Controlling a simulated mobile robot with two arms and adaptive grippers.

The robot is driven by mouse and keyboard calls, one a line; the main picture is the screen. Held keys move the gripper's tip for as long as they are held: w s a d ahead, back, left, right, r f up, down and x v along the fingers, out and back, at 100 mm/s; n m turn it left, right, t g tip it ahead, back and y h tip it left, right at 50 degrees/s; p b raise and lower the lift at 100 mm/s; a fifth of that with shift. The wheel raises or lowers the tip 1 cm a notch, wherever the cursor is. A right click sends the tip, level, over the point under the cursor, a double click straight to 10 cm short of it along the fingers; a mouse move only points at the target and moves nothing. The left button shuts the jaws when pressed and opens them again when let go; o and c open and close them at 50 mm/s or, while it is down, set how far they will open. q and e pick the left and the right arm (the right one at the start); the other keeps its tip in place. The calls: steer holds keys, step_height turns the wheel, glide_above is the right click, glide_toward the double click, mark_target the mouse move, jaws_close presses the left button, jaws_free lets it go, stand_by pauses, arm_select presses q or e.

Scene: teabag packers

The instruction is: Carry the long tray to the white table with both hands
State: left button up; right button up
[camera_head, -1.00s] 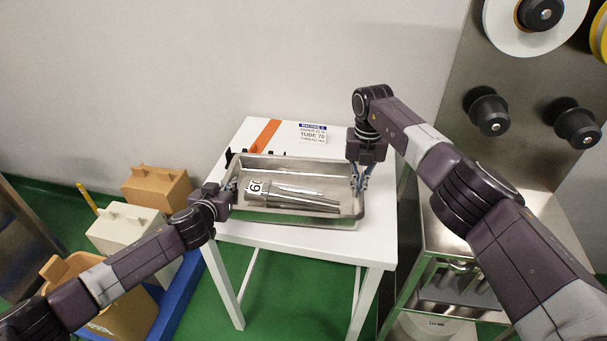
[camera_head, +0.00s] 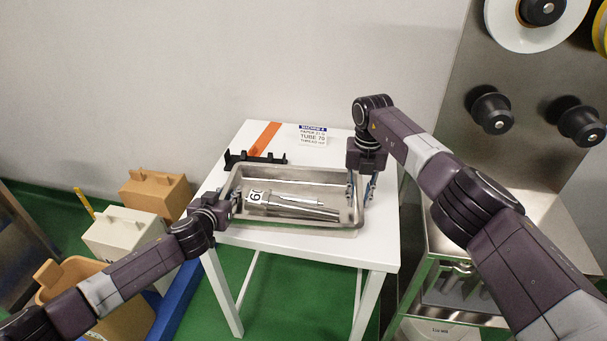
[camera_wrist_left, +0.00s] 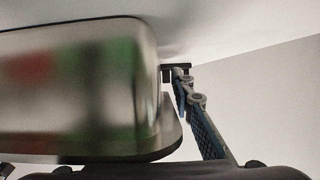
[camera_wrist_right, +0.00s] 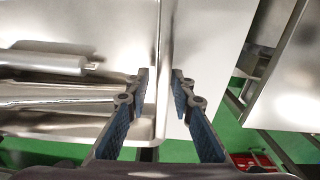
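The long metal tray (camera_head: 290,228) rests on the white table (camera_head: 340,253). It also shows in the left wrist view (camera_wrist_left: 70,90) and the right wrist view (camera_wrist_right: 165,75). It holds metal tube-like parts (camera_head: 300,207) and a white tag with black characters (camera_head: 254,197). My left gripper (camera_head: 233,200) is at the tray's left end. One finger shows apart from the tray wall; the other is hidden behind the tray. My right gripper (camera_head: 361,190) is open at the right end, its fingers (camera_wrist_right: 160,80) on either side of the rim.
A black rack (camera_head: 256,159), an orange strip (camera_head: 265,137) and a printed sign (camera_head: 313,134) are behind the tray. Bins (camera_head: 125,235) stand on the left. A steel machine with spools (camera_head: 492,113) stands on the right. Some table top is bare behind the tray.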

steer(key=shift+w, duration=0.1)
arm_select(q)
steer(key=shift+s, duration=0.3)
arm_select(e)
steer(key=shift+f, duration=0.1)
arm_select(q)
steer(key=v, duration=1.1)
steer(key=shift+r, duration=0.15)
steer(key=shift+s, duration=0.1)
arm_select(e)
steer(key=shift+r, duration=0.2)
step_height(320, 180, up, 12)
steer(key=shift+f, duration=0.15)
